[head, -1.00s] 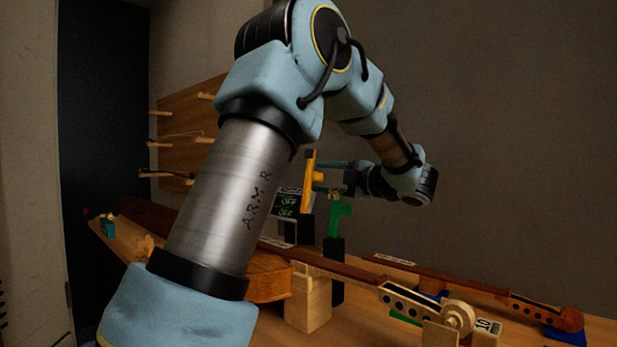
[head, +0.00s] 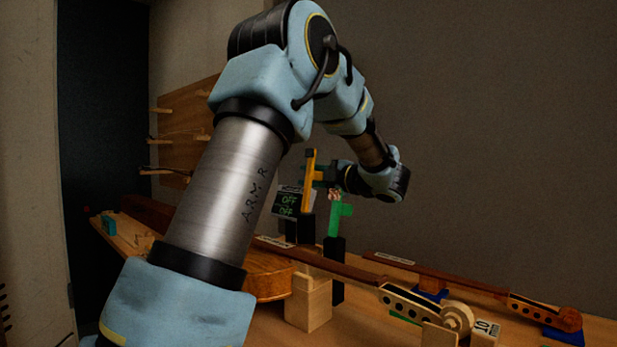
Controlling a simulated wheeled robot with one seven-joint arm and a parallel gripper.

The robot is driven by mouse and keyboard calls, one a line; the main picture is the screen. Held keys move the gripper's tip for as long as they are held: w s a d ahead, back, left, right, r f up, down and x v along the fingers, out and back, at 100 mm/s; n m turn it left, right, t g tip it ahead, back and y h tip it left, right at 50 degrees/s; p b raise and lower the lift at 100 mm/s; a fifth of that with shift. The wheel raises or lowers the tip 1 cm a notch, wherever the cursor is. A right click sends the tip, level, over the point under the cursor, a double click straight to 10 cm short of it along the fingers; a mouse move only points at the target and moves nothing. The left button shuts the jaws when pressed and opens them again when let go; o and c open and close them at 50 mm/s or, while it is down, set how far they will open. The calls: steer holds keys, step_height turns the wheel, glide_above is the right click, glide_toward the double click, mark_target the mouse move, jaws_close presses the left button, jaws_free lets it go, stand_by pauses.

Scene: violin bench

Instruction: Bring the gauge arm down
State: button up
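A yellow upright arm with a dark tip, which looks like the gauge arm (head: 309,182), stands raised on a black post beside the violin neck. A green bracket (head: 340,211) on another black post (head: 335,262) is just to its right. A dark display (head: 288,202) left of the yellow arm reads OFF on two lines. My gripper (head: 318,174) is at the yellow arm's upper part, reaching in from the right. Its fingers are small and dark here, and I cannot tell whether they touch the arm or are open or shut.
A violin body (head: 262,278) and its long neck lie on the wooden bench (head: 385,330), partly behind my arm. A wooden block (head: 309,303) supports the neck. A second neck with a scroll (head: 567,318) lies at the right. A wall rack (head: 187,125) is at the back left.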

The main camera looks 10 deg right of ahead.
jaws_close()
stand_by(0.9)
